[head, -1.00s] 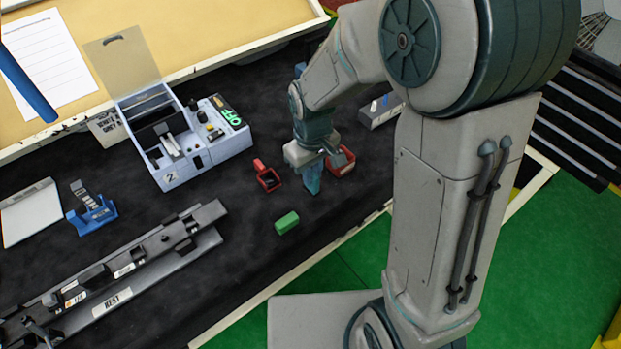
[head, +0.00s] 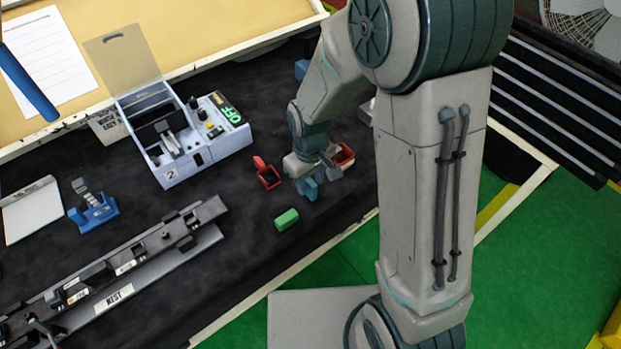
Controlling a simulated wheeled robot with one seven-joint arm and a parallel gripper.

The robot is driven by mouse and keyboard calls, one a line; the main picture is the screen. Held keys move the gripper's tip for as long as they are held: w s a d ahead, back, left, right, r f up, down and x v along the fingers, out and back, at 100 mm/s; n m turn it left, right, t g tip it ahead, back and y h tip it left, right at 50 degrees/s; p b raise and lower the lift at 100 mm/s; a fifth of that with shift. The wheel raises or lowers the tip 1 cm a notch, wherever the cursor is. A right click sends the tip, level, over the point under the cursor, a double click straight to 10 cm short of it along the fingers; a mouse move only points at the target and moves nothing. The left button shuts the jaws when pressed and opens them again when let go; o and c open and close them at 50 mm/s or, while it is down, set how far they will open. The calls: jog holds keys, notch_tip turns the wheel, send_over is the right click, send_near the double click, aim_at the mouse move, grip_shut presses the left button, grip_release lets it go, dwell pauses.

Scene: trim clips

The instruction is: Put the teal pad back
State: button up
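My gripper (head: 320,181) hangs low over the dark bench mat, pointing down. Its two blue-teal fingers look apart, and I make out nothing held between them. A green block (head: 286,220) lies on the mat below and left of the gripper, apart from it. I cannot pick out a separate teal pad for sure; the green block is the nearest in colour. A red open tray (head: 346,153) sits just behind and right of the gripper, partly hidden by it. A small red holder (head: 267,173) stands left of the gripper.
A grey-blue box marked 2 (head: 190,160) with an open lid stands at the back. A black rail labelled NEST (head: 112,298) lies front left, with a blue stand (head: 93,212) behind it. Dark mat is clear around the green block.

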aim_at(310, 182)
jog(key=shift+r, duration=0.15)
notch_tip(310, 182, up, 12)
jog(key=s+d+r+m+t, duration=0.3)
jog(key=s+d+r+m, duration=0.3)
jog(key=s+d, duration=0.6)
jog(key=shift+s+r+m+t+b, duration=0.3)
jog(key=shift+r+m+t, duration=0.1)
jog(key=shift+r, duration=0.05)
